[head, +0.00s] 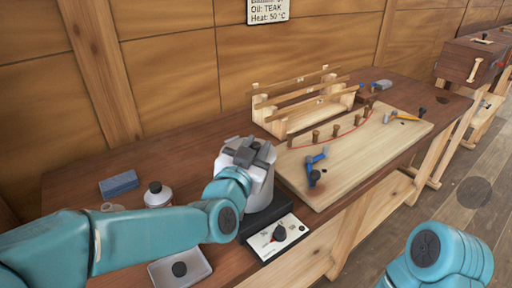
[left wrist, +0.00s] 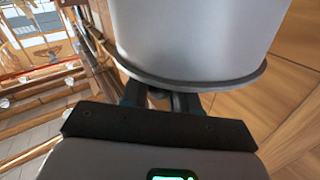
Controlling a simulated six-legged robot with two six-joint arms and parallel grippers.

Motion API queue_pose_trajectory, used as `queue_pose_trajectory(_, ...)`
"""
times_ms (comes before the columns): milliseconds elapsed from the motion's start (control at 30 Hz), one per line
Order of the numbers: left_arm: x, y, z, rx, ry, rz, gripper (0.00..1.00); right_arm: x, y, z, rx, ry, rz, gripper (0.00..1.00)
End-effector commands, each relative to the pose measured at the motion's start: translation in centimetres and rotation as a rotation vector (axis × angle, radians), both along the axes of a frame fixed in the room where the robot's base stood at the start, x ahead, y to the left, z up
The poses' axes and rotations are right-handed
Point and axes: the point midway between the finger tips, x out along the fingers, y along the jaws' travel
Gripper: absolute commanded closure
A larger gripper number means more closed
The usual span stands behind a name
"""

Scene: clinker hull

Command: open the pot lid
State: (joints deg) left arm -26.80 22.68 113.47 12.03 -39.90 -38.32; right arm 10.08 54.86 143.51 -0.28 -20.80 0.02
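The pot (head: 262,184) is a pale grey cylinder standing on a dark hot plate. My left gripper (head: 246,151) is over the pot's top, and its grey body covers most of the lid there. In the left wrist view, the pot's grey wall and dark rim (left wrist: 190,82) fill the upper middle. The two dark fingers of my left gripper (left wrist: 160,98) reach to the rim with a narrow gap between them. Their tips go behind the rim, so I cannot tell whether they hold anything. I cannot make out a lid handle. My right gripper is out of view.
A white bottle (head: 158,195), a blue block (head: 119,184) and a grey tray (head: 180,268) are at the left. A wooden board (head: 350,165) with clamps and a wooden rack (head: 300,108) are to the right.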

Motion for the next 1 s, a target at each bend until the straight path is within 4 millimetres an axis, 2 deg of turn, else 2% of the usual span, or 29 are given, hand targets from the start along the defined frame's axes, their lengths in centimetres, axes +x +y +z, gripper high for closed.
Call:
queue_pose_trajectory(33, 0.0, 0.0, 0.0, 0.000, -0.001, 0.000, 0.93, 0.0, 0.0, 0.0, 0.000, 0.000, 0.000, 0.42)
queue_pose_trajectory(67, 0.0, 0.0, 0.0, 0.000, -0.001, -0.001, 1.00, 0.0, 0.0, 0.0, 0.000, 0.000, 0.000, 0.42)
queue_pose_trajectory(267, 0.0, 0.0, 0.1, -0.002, 0.002, -0.001, 1.00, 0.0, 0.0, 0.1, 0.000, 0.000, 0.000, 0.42)
queue_pose_trajectory(467, 0.1, 0.1, 0.9, -0.029, 0.039, -0.001, 1.00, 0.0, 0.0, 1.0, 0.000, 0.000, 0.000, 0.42)
queue_pose_trajectory(667, 0.6, 0.4, 2.4, -0.101, 0.138, 0.000, 1.00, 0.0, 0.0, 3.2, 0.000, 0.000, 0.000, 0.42)
queue_pose_trajectory(1000, 2.2, 1.6, 5.1, -0.286, 0.390, 0.001, 1.00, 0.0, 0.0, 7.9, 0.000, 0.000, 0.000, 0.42)
